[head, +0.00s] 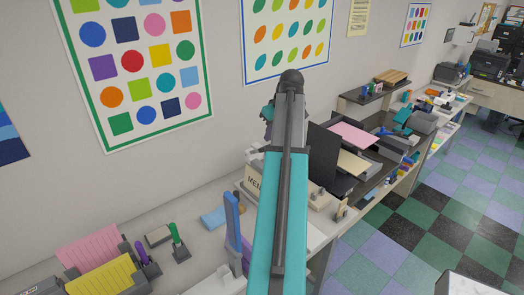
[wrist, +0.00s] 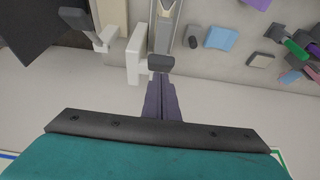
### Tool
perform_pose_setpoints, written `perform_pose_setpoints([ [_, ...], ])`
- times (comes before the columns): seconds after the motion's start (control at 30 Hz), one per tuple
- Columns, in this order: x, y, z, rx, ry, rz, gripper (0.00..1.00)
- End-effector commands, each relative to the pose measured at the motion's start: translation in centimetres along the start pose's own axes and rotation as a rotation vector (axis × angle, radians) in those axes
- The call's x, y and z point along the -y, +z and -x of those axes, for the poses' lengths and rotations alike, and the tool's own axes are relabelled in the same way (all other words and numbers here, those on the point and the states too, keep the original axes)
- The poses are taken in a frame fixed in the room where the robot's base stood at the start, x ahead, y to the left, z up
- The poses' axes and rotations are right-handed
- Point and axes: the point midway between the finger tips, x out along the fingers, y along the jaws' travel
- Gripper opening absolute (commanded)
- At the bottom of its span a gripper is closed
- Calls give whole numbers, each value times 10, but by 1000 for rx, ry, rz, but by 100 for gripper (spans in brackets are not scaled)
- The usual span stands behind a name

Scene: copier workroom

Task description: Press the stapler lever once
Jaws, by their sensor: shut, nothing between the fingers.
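My gripper (wrist: 161,80) is shut and empty, its dark purple fingers side by side in the wrist view. A dark grey rounded block (wrist: 160,62) shows right at the fingertips. It may be the stapler's lever end; I cannot tell whether the fingers touch it. Beyond it a narrow silvery piece (wrist: 168,22) runs to the top edge. I cannot surely pick out the stapler. In the head view my arm covers the middle of the counter, and the fingertips cannot be made out. A tall blue upright piece (head: 232,215) stands just left of my arm.
White blocks (wrist: 136,52) stand close beside the fingers. A light blue pad (head: 213,217), a green marker (head: 175,235) and pink (head: 90,247) and yellow (head: 100,276) file holders are on the left. Black trays (head: 324,155) stand right of my arm. Checkered floor (head: 420,215) is open at right.

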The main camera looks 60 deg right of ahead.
Motion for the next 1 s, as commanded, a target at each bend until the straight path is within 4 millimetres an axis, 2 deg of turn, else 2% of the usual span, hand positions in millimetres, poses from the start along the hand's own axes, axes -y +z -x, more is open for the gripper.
perform_pose_setpoints([
  [0.8,0,-21,48,0,0,0,0],
  [1.0,0,-22,53,0,0,0,0],
])
